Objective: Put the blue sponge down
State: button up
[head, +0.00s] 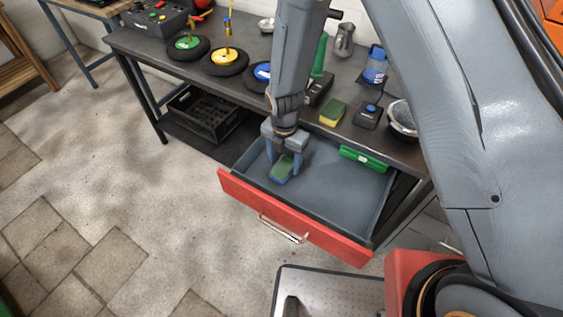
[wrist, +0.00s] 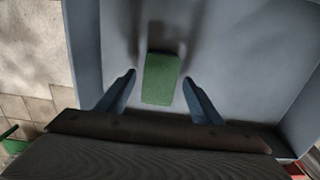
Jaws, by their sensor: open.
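The blue sponge (head: 281,171) has a green top and a blue lower layer. It lies in the open red-fronted drawer (head: 340,200), towards the drawer's left side. My gripper (head: 284,172) is down inside the drawer, with a finger on each side of the sponge. In the wrist view the sponge's green face (wrist: 161,79) lies between and beyond the two open fingers (wrist: 158,92), with a gap on both sides.
A green box (head: 364,158) lies at the back right of the drawer. A yellow-green sponge (head: 332,113) is on the workbench (head: 240,96) above. A black crate (head: 208,113) sits on the lower shelf at left. The middle of the drawer floor is free.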

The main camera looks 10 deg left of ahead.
aim_at(284, 165)
notch_tip(284, 165, up, 11)
jog(key=b, duration=0.2)
jog(key=shift+f, duration=0.15)
jog(key=s+d+r+m, duration=0.1)
jog(key=d+r+m, duration=0.3)
jog(key=d+m, duration=0.4)
jog(key=s+d+r+m, duration=0.1)
jog(key=d+r+m, duration=0.3)
jog(key=d+m, duration=0.45)
jog(key=s+d+r+m, duration=0.2)
jog(key=s+d+m, duration=0.1)
jog(key=d+m, duration=0.2)
jog(key=s+d+r+m+t, duration=0.1)
jog(key=s+d+m, duration=0.3)
jog(key=m, duration=0.6)
jog(key=shift+s+d+r, duration=0.25)
jog(key=shift+d+r, duration=0.25)
jog(key=shift+d, duration=0.4)
jog(key=shift+s, duration=0.15)
